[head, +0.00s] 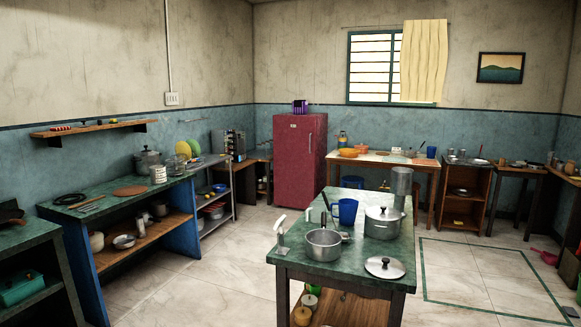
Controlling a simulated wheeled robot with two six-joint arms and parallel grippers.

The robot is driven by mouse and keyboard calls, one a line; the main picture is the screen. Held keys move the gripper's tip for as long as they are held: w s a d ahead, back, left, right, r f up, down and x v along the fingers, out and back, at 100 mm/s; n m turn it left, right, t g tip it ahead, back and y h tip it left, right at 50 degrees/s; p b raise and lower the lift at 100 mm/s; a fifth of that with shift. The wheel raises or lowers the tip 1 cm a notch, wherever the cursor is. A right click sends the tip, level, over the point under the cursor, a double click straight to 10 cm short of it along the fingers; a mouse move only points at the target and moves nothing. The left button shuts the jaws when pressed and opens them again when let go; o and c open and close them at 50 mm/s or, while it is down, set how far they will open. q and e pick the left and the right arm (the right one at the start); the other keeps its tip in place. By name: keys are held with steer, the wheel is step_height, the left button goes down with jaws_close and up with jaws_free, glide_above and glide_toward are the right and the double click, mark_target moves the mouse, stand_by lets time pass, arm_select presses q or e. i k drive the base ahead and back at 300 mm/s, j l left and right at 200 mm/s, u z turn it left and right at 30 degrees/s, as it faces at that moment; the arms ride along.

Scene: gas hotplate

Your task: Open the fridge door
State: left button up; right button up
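The red fridge (298,165) stands upright against the back wall, in the far corner of the room left of the window. Its door faces me and looks shut. A small pale mark shows near the top of the door. Neither of my grippers is in the head view, and nothing of mine is seen touching the fridge.
A green-topped table (330,268) with pots stands in front, between me and the fridge. A long counter (100,205) and a metal rack (216,222) line the left wall. Tiled floor (225,262) is clear left of the table. A purple object (300,107) sits on the fridge.

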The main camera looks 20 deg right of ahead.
mark_target(295, 137)
steer(key=i+u, duration=0.15)
steer(key=i, duration=1.4)
steer(key=i+l+u, duration=0.15)
steer(key=i, duration=1.35)
steer(key=i+z, duration=0.85)
steer(key=i, duration=0.25)
steer(key=i+j+z, duration=0.45)
steer(key=i+z, duration=0.45)
steer(key=i, duration=1.3)
steer(key=i+z, duration=0.1)
steer(key=i, duration=1.6)
